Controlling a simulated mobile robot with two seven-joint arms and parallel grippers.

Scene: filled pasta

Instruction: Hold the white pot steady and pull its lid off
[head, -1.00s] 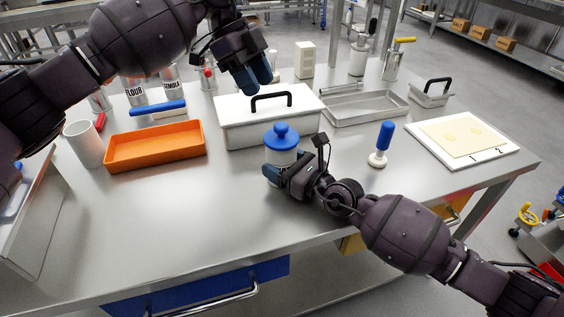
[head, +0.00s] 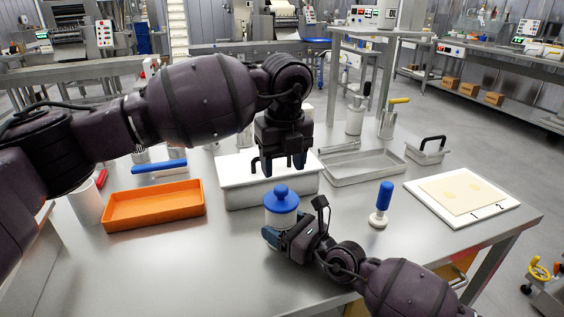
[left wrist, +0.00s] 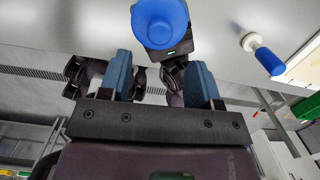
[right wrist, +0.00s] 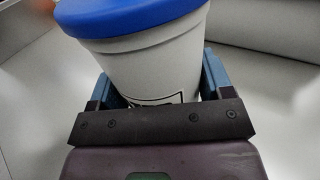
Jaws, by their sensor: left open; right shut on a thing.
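The white pot (head: 281,217) stands upright on the steel table, with its blue knobbed lid (head: 281,197) on top. My right gripper (head: 276,236) is shut on the pot body from the front. In the right wrist view the white pot (right wrist: 150,65) sits between its fingers, below the blue lid (right wrist: 130,14). My left gripper (head: 284,168) is open and empty, pointing down above and behind the pot, apart from the lid. In the left wrist view the blue lid (left wrist: 161,20) shows just beyond the open fingers.
An orange tray (head: 154,207) lies left, a steel tray (head: 362,178) back right. A blue-handled stamp (head: 382,206) stands right, then a white board (head: 480,214) with dough. The front table is clear.

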